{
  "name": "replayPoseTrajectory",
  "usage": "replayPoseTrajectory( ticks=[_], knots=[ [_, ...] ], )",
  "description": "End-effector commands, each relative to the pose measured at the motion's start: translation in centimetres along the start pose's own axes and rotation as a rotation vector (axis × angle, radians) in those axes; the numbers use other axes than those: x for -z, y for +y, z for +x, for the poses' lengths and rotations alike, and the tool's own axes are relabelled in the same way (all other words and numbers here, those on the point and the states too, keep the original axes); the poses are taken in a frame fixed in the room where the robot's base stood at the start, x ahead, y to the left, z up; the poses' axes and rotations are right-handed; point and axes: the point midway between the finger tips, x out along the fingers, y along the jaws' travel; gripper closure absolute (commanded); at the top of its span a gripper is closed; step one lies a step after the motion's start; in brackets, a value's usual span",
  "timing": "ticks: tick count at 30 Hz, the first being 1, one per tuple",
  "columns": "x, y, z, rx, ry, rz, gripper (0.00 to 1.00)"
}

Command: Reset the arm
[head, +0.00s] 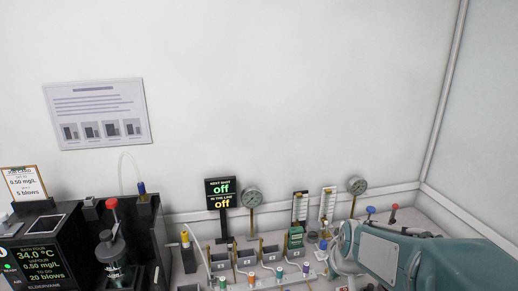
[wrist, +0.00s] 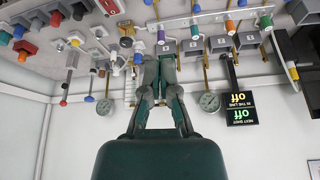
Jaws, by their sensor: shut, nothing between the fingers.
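My gripper (wrist: 159,60) shows in the middle of the wrist view, its two dark green fingers brought together and empty. The wrist view is upside down, with the bench equipment along its top. The fingers overlap the equipment in the picture; I cannot tell how far apart they are from it. My teal arm (head: 440,262) fills the lower right of the head view. The part toward its left end is partly cut off or hard to make out among the bench fittings.
A bath unit (head: 38,262) with a 34.0 °C display stands at the left. A black sign (head: 220,193) reads "off" twice. Round gauges (head: 251,197) stand behind a row of grey bins (head: 247,258). A poster (head: 98,114) hangs on the wall.

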Motion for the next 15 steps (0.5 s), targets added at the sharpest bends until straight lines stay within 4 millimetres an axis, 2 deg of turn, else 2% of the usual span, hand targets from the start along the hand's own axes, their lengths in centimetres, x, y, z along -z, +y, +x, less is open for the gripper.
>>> replayPoseTrajectory(
  ticks=[1, 6, 15],
  knots=[
    [-0.7, -0.5, -1.8, 0.0, 0.012, -0.001, 1.0],
    [-3.5, -1.7, -6.5, -0.003, 0.033, 0.003, 1.0],
    [-9.9, -3.1, -12.7, -0.017, 0.067, 0.017, 1.0]
  ],
)
